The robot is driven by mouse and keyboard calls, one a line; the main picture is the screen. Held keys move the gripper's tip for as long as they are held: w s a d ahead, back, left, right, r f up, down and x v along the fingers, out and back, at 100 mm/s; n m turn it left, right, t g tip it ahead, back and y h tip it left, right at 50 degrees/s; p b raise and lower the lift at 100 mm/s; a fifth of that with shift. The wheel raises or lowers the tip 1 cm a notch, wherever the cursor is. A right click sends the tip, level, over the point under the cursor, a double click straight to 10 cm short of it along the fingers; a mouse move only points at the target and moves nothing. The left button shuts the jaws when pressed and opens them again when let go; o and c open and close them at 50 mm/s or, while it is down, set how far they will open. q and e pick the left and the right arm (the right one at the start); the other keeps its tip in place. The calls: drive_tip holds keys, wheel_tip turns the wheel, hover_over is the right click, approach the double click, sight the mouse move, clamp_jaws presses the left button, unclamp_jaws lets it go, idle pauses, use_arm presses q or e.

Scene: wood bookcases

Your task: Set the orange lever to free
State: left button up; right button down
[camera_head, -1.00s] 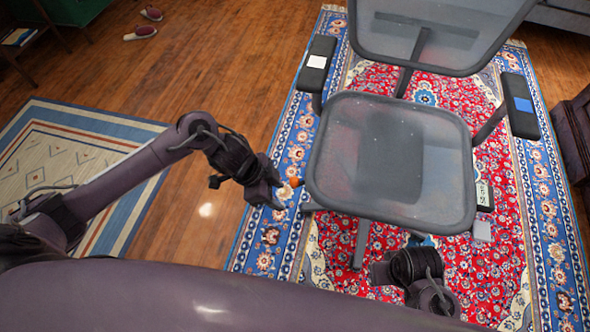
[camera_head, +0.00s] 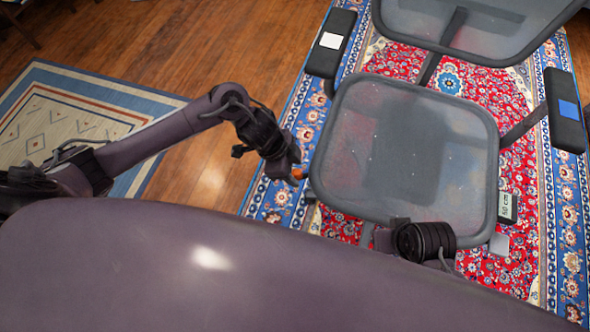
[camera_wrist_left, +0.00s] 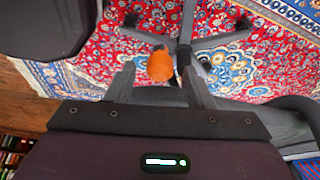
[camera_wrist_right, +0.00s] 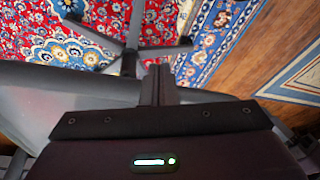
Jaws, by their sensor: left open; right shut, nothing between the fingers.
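The orange lever (camera_head: 299,174) sticks out at the left side of the grey mesh office chair's seat (camera_head: 405,150). My left gripper (camera_head: 293,171) is at the lever, and its fingers are hard to make out in the head view. In the left wrist view, the open fingers (camera_wrist_left: 160,76) stand on either side of the lever's rounded orange end (camera_wrist_left: 160,65), with a gap on each side. My right gripper (camera_wrist_right: 158,84) is shut and empty near the seat's front edge. In the head view, only its wrist part shows.
The chair's armrests carry a white patch (camera_head: 331,40) and a blue patch (camera_head: 568,110). A small box with a label (camera_head: 508,207) is by the seat's right side. The chair stands on a red and blue rug (camera_head: 552,190).

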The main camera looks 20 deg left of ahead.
use_arm(q)
drive_tip(key=shift+d+f, duration=0.15)
drive_tip(key=shift+f, duration=0.15)
use_arm(e)
drive_tip(key=shift+a, duration=0.15)
use_arm(q)
clamp_jaws()
use_arm(e)
drive_tip(key=shift+w, duration=0.1)
drive_tip(key=shift+r, duration=0.1)
